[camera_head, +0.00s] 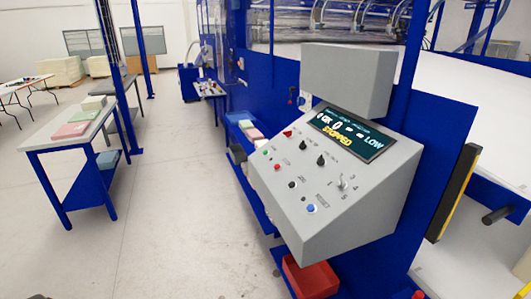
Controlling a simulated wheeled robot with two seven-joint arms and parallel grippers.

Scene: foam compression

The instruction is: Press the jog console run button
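The grey jog console (345,222) stands right of centre with a sloped face towards me. Its dark display (345,135) shows "STOPPED" in yellow and "LOW". A small green button (265,152) is at the face's left edge, with a red button (277,167) just below it. A black button (292,184) and a blue button (311,208) marked RESET follow lower down. A red knob (287,133), black knobs (321,160) and a numbered selector (342,184) are also on the face. Most labels are too small to read. Neither of my grippers is in view.
A grey box (347,78) overhangs the display. Blue machine frames stand behind the console. A red bin (312,279) sits below it. A blue-legged table (58,146) with foam blocks stands at the left. The floor between is clear.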

